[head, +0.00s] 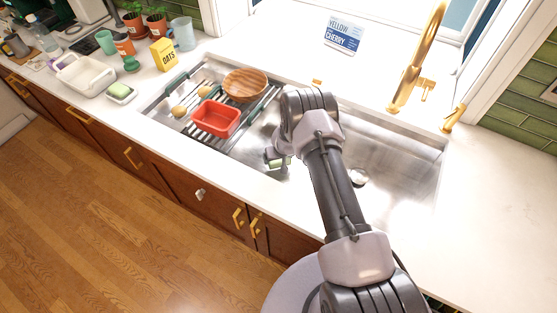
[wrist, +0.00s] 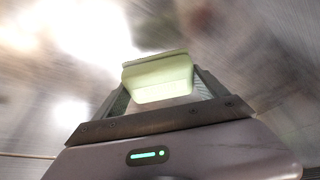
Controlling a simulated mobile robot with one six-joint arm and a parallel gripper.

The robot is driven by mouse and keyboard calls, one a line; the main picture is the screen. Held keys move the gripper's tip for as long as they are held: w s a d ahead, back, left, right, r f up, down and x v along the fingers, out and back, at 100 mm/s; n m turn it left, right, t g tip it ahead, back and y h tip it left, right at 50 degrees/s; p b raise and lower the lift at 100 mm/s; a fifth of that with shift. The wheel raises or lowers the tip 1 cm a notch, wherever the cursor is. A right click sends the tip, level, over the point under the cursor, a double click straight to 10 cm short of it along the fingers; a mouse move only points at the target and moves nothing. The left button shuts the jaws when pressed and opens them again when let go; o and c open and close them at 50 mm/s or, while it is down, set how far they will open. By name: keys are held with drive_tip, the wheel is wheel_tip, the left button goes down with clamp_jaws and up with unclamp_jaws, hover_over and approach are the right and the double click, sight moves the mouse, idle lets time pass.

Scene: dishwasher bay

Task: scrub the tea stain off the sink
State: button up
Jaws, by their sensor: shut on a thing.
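My gripper (head: 277,162) reaches down into the steel sink (head: 398,165), near its front wall. It is shut on a pale yellow-green sponge (wrist: 158,80), which sits between the two fingers in the wrist view. In the head view the sponge is small and partly hidden by my gripper. Blurred brownish patches (wrist: 205,18) show on the steel beyond the sponge in the wrist view. I cannot tell whether they are the tea stain or reflections. I cannot tell whether the sponge touches the steel.
A dark rack over the sink's left part holds a red tub (head: 215,118) and a wooden bowl (head: 245,84). A gold faucet (head: 415,60) stands behind the sink. A green dish (head: 120,93), an oats box (head: 164,54) and a white basin (head: 85,75) stand on the left counter.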

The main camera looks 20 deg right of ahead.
drive_tip(key=shift+r, duration=0.65)
drive_tip(key=shift+r+p, duration=1.1)
drive_tip(key=shift+r, duration=0.5)
drive_tip(key=shift+f, duration=0.1)
